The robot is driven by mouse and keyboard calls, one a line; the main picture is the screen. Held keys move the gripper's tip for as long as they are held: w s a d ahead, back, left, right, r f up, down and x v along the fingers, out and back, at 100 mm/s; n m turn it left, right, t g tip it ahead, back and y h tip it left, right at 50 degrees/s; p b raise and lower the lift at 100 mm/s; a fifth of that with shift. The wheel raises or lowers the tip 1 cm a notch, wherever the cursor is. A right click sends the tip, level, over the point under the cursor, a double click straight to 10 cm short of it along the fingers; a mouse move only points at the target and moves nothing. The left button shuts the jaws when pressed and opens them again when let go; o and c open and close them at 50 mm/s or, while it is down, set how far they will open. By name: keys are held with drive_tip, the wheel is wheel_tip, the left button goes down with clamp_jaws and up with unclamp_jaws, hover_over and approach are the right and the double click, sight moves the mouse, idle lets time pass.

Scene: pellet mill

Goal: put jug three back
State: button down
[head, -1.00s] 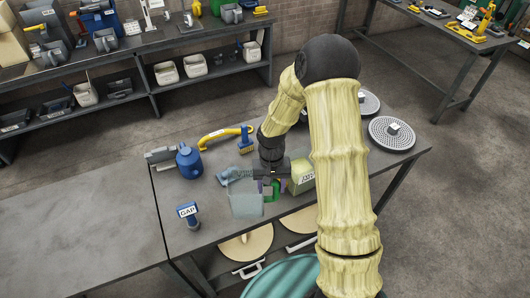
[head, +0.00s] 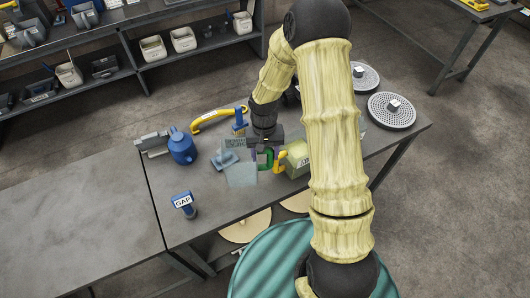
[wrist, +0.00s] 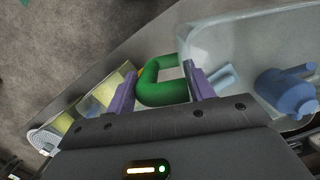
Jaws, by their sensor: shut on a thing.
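A translucent grey jug (head: 241,174) with a green handle (head: 266,156) is at the middle of the bench, near its front edge. My gripper (head: 262,154) is shut on the green handle. In the wrist view my purple fingers (wrist: 163,84) stand on both sides of the green handle (wrist: 160,92), and the clear jug wall (wrist: 240,45) is at the upper right. I cannot read a number on this jug, nor tell for sure whether its base touches the bench. An olive jug (head: 299,160) with a yellow handle (head: 280,161) and a partly hidden label stands close to its right.
A blue GAP marker (head: 185,204) stands at the bench's front left. Perforated discs (head: 391,111) are at the right. Bare bench (head: 150,240) is at the left.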

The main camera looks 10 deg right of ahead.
sight(265, 167)
drive_tip(key=shift+f+b, duration=2.45)
drive_tip(key=shift+f, duration=1.1)
drive_tip(key=shift+f+b, duration=0.35)
drive_tip(key=shift+f, duration=0.05)
drive_tip(key=shift+s, duration=0.1)
drive_tip(key=shift+f+b, duration=0.5)
drive_tip(key=shift+f, duration=0.3)
drive_tip(key=shift+f+b, duration=0.5)
drive_tip(key=shift+f, duration=0.2)
